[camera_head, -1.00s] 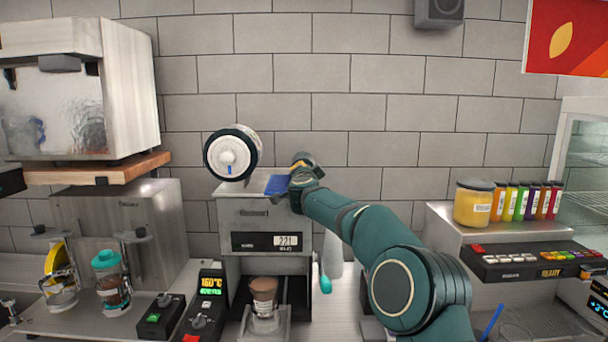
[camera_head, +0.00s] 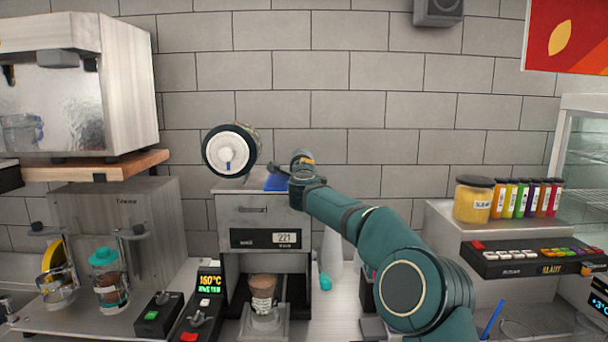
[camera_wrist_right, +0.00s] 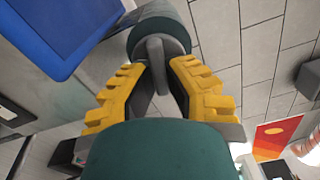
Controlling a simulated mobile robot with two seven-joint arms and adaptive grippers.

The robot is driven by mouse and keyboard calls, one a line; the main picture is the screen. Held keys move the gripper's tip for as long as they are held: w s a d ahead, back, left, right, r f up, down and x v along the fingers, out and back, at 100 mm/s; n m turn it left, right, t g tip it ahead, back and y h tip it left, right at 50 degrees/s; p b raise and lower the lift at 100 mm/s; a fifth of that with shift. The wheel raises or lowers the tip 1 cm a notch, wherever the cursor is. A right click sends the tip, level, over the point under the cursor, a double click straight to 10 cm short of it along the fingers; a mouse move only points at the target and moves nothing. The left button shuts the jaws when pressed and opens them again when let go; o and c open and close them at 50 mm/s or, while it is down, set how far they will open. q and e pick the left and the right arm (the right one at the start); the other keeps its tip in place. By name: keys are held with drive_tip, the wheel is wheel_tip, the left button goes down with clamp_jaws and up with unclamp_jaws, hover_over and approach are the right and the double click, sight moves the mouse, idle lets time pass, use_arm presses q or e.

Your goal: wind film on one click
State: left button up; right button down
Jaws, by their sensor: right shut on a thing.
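The film roll (camera_head: 232,150) is a white roll with a dark rim and a white hub with a blue mark, at the top left of the sealer. The sealer (camera_head: 255,210) is a grey box with a display that seems to read 221. A brown-filled cup (camera_head: 263,288) stands upright in its holder. My right gripper (camera_head: 301,162) is at the sealer's top right. In the right wrist view its yellow fingers (camera_wrist_right: 153,75) are closed around a grey handle (camera_wrist_right: 154,50) in front of a dark green round part. My left gripper is out of view.
A blue flat piece (camera_head: 277,183) lies on the sealer top by my gripper. A control box reading 160°C (camera_head: 205,300) stands left of the sealer. A white bottle (camera_head: 332,250) stands behind my right arm. A jar shelf (camera_head: 510,225) is at right.

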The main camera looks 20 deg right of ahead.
drive_tip(key=shift+m+b, duration=0.35)
drive_tip(key=shift+m, duration=0.95)
drive_tip(key=c, duration=1)
unclamp_jaws()
drive_tip(key=v, duration=1.2)
